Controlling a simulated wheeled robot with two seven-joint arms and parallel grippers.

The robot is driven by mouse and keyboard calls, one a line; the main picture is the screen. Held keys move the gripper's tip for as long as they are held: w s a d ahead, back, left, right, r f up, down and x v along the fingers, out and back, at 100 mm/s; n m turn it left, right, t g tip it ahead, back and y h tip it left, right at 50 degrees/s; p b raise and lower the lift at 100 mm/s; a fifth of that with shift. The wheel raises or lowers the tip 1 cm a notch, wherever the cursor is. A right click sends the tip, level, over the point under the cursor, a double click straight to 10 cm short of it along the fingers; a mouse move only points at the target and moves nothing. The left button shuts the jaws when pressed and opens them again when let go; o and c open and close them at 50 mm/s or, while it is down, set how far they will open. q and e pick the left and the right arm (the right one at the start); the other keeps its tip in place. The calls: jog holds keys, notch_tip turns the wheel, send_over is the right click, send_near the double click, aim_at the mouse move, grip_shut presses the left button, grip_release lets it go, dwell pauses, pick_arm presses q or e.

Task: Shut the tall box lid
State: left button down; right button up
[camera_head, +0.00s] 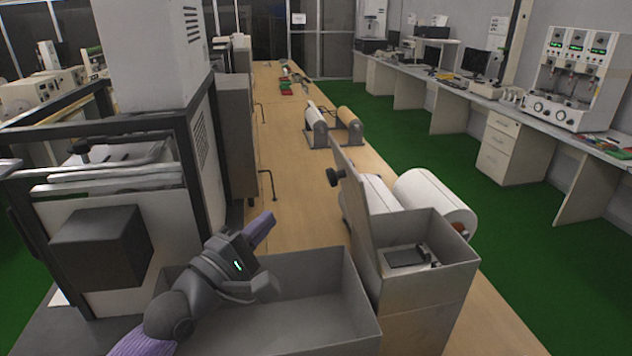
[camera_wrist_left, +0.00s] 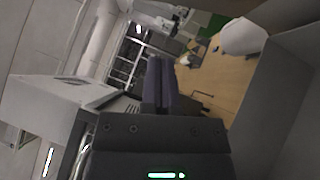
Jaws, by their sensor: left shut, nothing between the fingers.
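The tall grey box (camera_head: 425,300) stands right of centre in the head view. Its lid (camera_head: 352,195) is up, standing nearly vertical at the box's left side, so the top is open. A small dark device (camera_head: 408,256) shows inside. My left gripper (camera_head: 262,226) has purple fingers, shut and empty, above the low grey bin, left of the lid and apart from it. The shut fingers also show in the left wrist view (camera_wrist_left: 160,82). Grey panels fill the right of that view; I cannot tell which container they belong to. My right gripper is not in view.
The low open grey bin (camera_head: 365,325) sits directly left of the tall box. A black-framed machine (camera_head: 190,150) stands close on the left. White rolls (camera_head: 435,197) lie behind the box. The wooden tabletop (camera_head: 305,210) is clear between the machine and the lid.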

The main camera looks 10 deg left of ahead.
pick_arm(q)
jog(key=w+d+r+p, duration=0.1)
jog(key=w+d+r, duration=0.1)
jog(key=w+d, duration=0.4)
jog(key=shift+x, duration=0.9)
jog(key=shift+w+a+r, duration=0.1)
jog(key=shift+a, duration=0.15)
